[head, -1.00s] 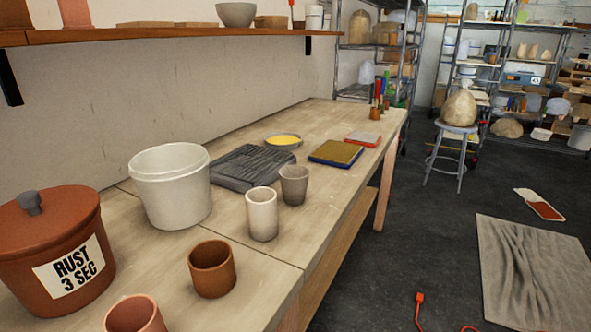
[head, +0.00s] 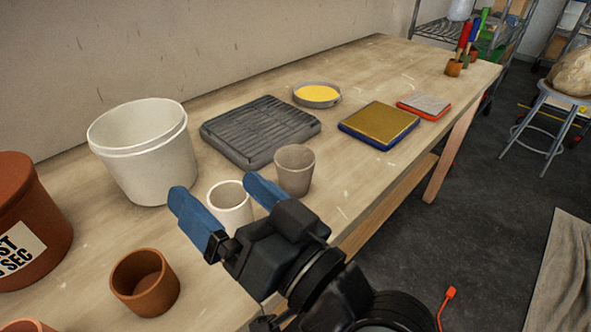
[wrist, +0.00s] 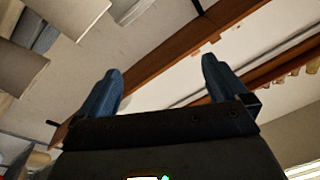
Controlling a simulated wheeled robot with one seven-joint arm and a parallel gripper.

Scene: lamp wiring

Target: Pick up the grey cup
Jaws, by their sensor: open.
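The grey cup (head: 295,171) stands upright on the workbench (head: 385,75), just right of my gripper's fingers in the head view. Its top and front are in plain sight. My gripper (head: 218,188) has its two blue fingers spread apart with nothing held between them. In the picture its fingers overlap a white cup (head: 231,202), partly hiding it; I cannot tell how far above or in front of that cup they are. In the wrist view my gripper (wrist: 160,75) is also open and empty, and no cup shows there.
A grey ribbed slab (head: 261,130) lies behind the grey cup. A white bucket (head: 145,150), a brown cup (head: 145,282) and a rust-coloured pot (head: 30,210) stand left. A yellow-filled dish (head: 317,95) and a blue-edged tray (head: 378,125) lie farther back.

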